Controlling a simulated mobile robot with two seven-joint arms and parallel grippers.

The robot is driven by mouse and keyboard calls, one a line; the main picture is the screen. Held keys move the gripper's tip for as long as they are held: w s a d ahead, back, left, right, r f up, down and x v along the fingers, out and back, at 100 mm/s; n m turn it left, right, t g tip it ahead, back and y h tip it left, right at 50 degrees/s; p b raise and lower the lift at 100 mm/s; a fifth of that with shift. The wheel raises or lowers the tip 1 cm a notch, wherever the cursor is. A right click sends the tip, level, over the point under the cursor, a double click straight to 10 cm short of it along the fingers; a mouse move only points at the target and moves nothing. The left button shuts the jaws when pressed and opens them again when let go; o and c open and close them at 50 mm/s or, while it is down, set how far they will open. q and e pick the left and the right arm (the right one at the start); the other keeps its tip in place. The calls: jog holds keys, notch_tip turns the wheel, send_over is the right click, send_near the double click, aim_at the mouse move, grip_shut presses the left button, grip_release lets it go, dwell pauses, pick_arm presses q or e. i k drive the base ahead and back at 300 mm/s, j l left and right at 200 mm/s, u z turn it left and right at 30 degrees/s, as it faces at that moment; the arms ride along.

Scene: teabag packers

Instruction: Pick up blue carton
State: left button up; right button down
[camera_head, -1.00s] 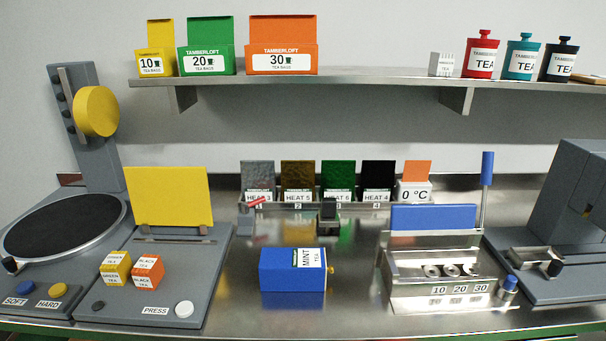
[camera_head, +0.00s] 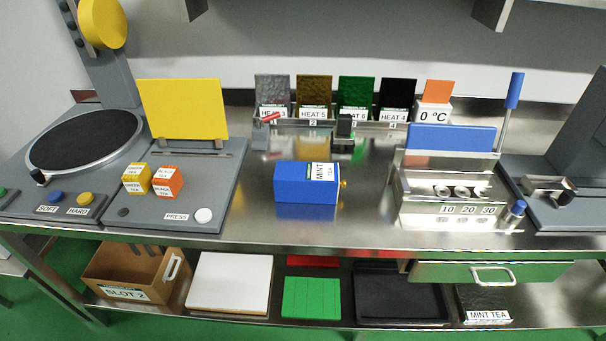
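The blue carton (camera_head: 295,183) lies on the steel counter (camera_head: 262,215) near the middle of the view. It is a blue box with a white label reading "MINT TEA" on its right part and a small yellow knob-like piece at its right end. Nothing touches it that I can see. Neither of my grippers shows in the head view.
The press with its yellow plate (camera_head: 184,108) and two small tea boxes stands left of the carton. A steel dispenser with a blue panel (camera_head: 450,138) stands right. Heat packets (camera_head: 315,98) line the back. A lower shelf holds a cardboard box (camera_head: 128,272) and trays.

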aim_at(294, 181)
jog(key=l+u, duration=0.35)
jog(key=l, duration=0.55)
jog(key=k+l+u, duration=0.1)
jog(key=l+u, duration=0.2)
jog(key=l, duration=0.55)
